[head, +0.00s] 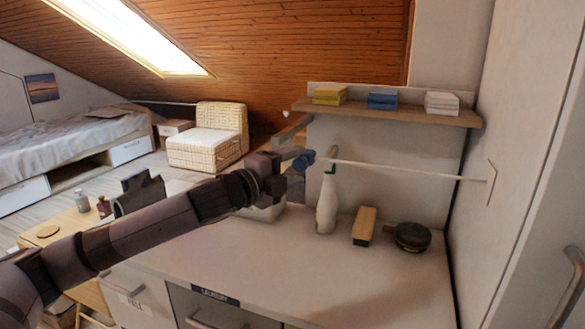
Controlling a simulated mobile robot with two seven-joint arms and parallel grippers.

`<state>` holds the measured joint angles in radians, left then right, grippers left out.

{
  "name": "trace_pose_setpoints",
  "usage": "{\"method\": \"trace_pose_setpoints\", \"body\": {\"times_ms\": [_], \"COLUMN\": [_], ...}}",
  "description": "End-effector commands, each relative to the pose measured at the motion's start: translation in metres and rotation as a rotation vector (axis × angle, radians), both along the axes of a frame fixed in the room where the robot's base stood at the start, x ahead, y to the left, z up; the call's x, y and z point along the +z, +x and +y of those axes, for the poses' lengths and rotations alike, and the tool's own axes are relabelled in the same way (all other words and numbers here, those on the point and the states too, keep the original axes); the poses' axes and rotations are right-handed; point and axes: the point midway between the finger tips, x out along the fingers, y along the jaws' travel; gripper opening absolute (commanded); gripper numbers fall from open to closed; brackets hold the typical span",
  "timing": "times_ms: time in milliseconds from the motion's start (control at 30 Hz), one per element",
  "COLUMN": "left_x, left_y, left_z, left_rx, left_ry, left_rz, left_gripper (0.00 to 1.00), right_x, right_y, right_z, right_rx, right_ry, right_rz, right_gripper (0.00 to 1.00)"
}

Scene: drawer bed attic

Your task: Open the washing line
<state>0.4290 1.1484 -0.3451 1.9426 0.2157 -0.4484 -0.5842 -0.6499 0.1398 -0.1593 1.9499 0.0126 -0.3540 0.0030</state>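The washing line (410,171) is a thin pale cord. It runs nearly level above the counter from a white plate (491,183) on the right wall to a blue end piece (304,160). My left gripper (293,158) is at this blue end piece and appears shut on it, with the cord stretched straight away to the right. The fingertips are small and partly covered by the blue piece. My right gripper is not in view.
Below the line, a white spray bottle (326,205), a brush (365,226) and a dark round tin (412,237) stand on the counter (300,265). A wooden shelf (390,112) with folded cloths is above. A cream chair (208,140) and bed (70,150) are behind left.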

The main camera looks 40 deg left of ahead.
Motion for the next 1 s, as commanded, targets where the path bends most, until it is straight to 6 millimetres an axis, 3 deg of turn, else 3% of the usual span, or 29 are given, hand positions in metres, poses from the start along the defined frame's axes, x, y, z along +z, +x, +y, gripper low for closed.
{"method": "trace_pose_setpoints", "body": {"times_ms": [267, 800, 1000], "left_x": [-0.002, -0.004, -0.002], "left_y": [-0.006, -0.049, -0.056], "left_z": [0.002, 0.004, 0.007], "left_rx": [0.002, -0.002, 0.001], "left_ry": [0.002, 0.005, -0.004], "left_rz": [0.001, 0.003, 0.003], "left_gripper": [0.61, 0.61, 0.61], "right_x": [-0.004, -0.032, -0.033], "right_y": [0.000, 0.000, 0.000], "right_z": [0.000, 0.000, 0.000], "right_rx": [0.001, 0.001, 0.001], "right_ry": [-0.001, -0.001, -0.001], "right_rz": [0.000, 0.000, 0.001], "right_gripper": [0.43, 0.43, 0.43]}}
